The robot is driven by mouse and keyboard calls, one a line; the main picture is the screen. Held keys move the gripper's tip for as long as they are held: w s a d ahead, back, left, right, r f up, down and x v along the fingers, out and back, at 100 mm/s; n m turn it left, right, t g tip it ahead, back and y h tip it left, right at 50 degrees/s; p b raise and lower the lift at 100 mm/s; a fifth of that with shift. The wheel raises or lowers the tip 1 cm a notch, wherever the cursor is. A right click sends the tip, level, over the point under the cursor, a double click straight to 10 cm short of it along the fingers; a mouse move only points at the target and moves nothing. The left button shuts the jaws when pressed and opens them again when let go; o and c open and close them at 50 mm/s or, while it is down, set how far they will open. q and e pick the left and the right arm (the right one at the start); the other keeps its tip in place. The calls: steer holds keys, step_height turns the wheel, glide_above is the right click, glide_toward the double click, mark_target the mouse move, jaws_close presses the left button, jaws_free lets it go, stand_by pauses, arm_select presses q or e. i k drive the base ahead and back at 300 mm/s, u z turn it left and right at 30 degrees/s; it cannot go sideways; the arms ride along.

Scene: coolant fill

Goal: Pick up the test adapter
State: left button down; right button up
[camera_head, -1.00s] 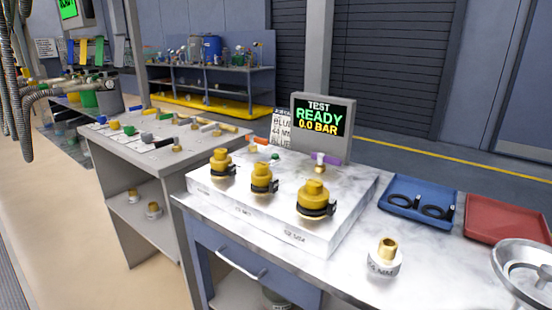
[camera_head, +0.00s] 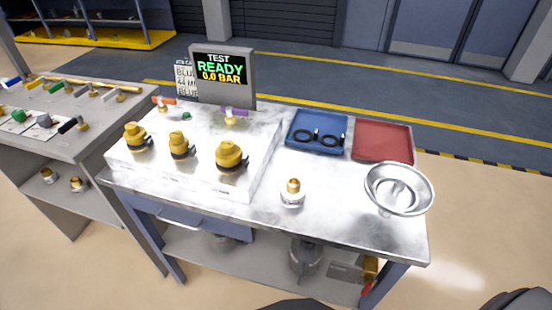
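Several yellow adapters with black clamps stand upright in a row on the white block (camera_head: 262,160) on the bench: a left one (camera_head: 136,138), a middle one (camera_head: 180,145) and a larger right one (camera_head: 230,157). A separate brass-topped fitting with a white base (camera_head: 292,194) stands upright on the bare bench top, right of the block. I cannot tell from the labels which of these is the test adapter. Neither of my grippers is identifiable in view; dark shapes at the bottom edge show no fingers.
A display reading "TEST READY 0.0 BAR" (camera_head: 220,75) stands behind the block. A blue tray (camera_head: 317,148) holds two black rings. A red tray (camera_head: 376,155) looks empty. A metal funnel-like bowl (camera_head: 399,188) stands at the bench's right end. A grey side table (camera_head: 60,147) is left.

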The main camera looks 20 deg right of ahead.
mark_target(292, 192)
steer(key=u, duration=2.4)
steer(key=k, duration=1.9)
steer(key=z, duration=2.25)
steer(key=i, duration=0.5)
steer(key=u, duration=0.05)
